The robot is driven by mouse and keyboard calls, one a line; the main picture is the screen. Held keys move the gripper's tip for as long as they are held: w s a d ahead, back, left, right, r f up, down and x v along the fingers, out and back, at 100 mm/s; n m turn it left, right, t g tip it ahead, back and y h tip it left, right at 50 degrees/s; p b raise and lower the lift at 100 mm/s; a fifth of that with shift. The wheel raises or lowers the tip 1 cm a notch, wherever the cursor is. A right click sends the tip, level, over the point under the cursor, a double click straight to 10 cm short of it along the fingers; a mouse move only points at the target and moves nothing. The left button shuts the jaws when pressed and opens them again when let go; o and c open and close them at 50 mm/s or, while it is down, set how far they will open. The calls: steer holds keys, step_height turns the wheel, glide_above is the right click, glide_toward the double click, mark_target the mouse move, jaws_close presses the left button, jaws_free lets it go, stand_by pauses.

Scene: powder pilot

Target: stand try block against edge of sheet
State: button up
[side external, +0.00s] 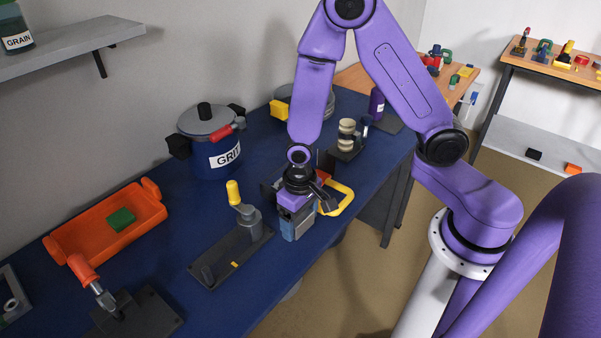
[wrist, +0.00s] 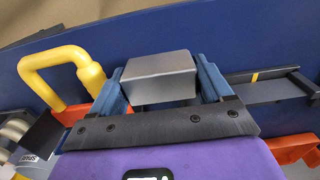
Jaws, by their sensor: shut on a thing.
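My gripper (side external: 296,222) is low over the blue bench, near its front edge, with blue fingers pointing down. In the wrist view my gripper (wrist: 161,76) is shut on a plain grey metal block (wrist: 160,78), which I take to be the try block. One finger is on each side of it. In the side view the fingers largely hide the block, and I cannot tell whether it touches the bench. I cannot pick out the sheet or its edge for certain in either view.
A yellow handle (side external: 343,199) is close to my gripper's right. A dark fixture plate (side external: 215,267) with a yellow-knobbed post stands at left. Bare bench (side external: 165,262) lies between.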

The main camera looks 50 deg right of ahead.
steer(key=w+d+r, duration=0.1)
steer(key=d, duration=0.1)
steer(key=w+d+r, duration=0.1)
steer(key=w+d, duration=0.1)
steer(key=w+d+r, duration=0.2)
steer(key=shift+w+d, duration=0.15)
steer(key=w+d+r, duration=0.2)
steer(key=d+r, duration=0.2)
steer(key=d, duration=0.3)
steer(key=shift+w, duration=0.3)
steer(key=shift+d+f, duration=0.1)
steer(key=shift+f, duration=3.3)
steer(key=shift+f, duration=0.55)
